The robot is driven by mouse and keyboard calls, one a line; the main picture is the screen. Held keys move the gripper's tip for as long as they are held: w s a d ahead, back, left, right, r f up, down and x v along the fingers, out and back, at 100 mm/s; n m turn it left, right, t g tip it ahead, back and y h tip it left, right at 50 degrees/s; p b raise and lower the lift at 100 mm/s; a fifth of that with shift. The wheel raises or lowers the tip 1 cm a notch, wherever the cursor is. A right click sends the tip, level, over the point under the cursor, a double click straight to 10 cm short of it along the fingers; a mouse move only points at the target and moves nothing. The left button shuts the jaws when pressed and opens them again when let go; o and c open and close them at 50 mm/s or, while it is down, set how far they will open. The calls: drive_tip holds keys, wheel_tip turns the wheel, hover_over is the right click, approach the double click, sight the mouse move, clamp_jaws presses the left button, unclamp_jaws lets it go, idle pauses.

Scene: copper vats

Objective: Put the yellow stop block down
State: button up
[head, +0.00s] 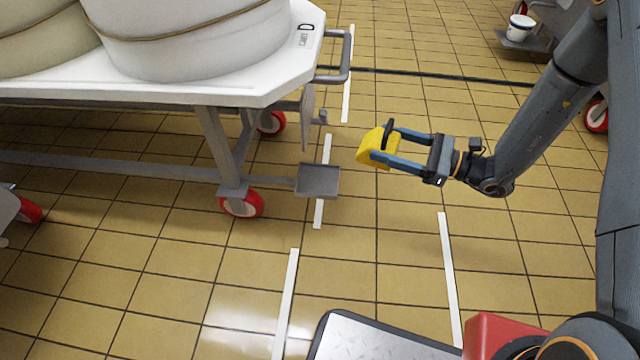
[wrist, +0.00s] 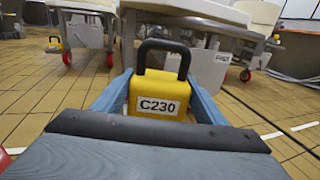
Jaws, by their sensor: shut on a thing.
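The yellow stop block (head: 375,149) has a black handle. It is held in my gripper (head: 388,150), which is shut on it. The block appears above the tiled floor, to the right of the cart. In the wrist view the yellow stop block (wrist: 158,95) sits between the two blue fingers, with its black handle upright and a white label reading C230 facing me. The underside of the block is hidden in the wrist view.
A white-topped cart (head: 262,84) marked D carries large pale vats (head: 190,40) at left. Its red-rimmed wheel (head: 241,203) and a small grey tray (head: 318,180) are near. White strips (head: 449,270) mark the tiled floor. Another cart's tray (head: 526,40) holds a white container (head: 520,27).

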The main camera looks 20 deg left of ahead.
drive_tip(key=s+a+f+n+g+b, duration=0.1)
drive_tip(key=a+f+n+g, duration=0.15)
drive_tip(key=a, duration=0.45)
drive_tip(key=s+a+f+n+g+b, duration=0.1)
drive_tip(key=a+g, duration=0.2)
drive_tip(key=a, duration=0.5)
drive_tip(key=b, duration=0.5)
hover_over(326, 182)
drive_tip(key=shift+t, duration=0.25)
wheel_tip(326, 182, down, 10)
drive_tip(key=shift+f, duration=0.1)
drive_tip(key=o, duration=1.4)
drive_tip(key=shift+o, duration=0.2)
